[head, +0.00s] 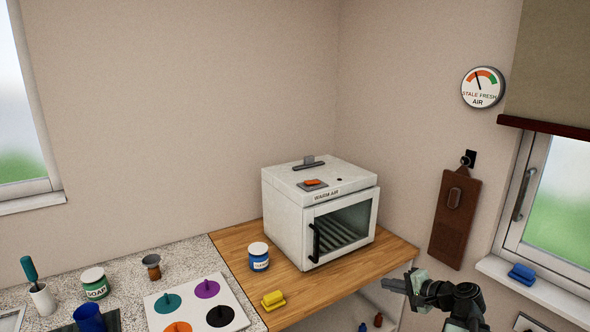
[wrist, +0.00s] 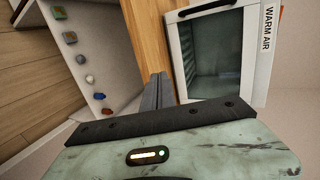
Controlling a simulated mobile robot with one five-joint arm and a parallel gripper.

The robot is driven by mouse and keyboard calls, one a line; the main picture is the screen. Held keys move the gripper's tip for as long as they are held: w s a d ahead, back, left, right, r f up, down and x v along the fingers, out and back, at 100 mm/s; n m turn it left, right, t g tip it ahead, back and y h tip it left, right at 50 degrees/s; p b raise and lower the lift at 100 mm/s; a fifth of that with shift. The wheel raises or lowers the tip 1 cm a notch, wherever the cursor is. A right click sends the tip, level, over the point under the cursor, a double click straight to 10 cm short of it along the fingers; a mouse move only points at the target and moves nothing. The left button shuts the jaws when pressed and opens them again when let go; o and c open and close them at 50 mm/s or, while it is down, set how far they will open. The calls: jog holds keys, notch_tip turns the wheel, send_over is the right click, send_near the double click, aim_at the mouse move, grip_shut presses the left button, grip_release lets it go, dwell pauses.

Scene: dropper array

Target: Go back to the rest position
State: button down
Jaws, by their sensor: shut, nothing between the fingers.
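My gripper (head: 396,285) is at the lower right of the head view, held up in front of the wooden counter's right end. Its fingers are together with nothing between them. In the wrist view the closed fingers (wrist: 157,92) point toward the wooden counter edge and the warm air oven. The white warm air oven (head: 290,225) stands on the wooden counter (head: 290,300) with its glass door closed; it also shows in the wrist view (wrist: 262,55).
A white board with coloured discs (head: 240,305) lies on the speckled counter (head: 130,265). A brown board (head: 455,215) hangs on the right wall. Several small items sit on a shelf below.

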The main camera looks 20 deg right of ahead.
jog(key=s+a+f+n+g+h, duration=0.1)
jog(key=a+f+n+g, duration=0.3)
jog(key=a, duration=0.6)
jog(key=s+a+f+n+g+h, duration=0.2)
jog(key=a+f+n+g, duration=0.2)
jog(key=a, duration=0.6)
jog(key=s+a+f+n+g+h, duration=0.1)
jog(key=a+f+n+g, duration=0.3)
jog(key=a, duration=0.6)
jog(key=shift+s+f+n+h, duration=0.15)
jog(key=shift+f+n+h, duration=0.15)
jog(key=shift+f+n, duration=0.65)
jog(key=shift+r, duration=0.1)
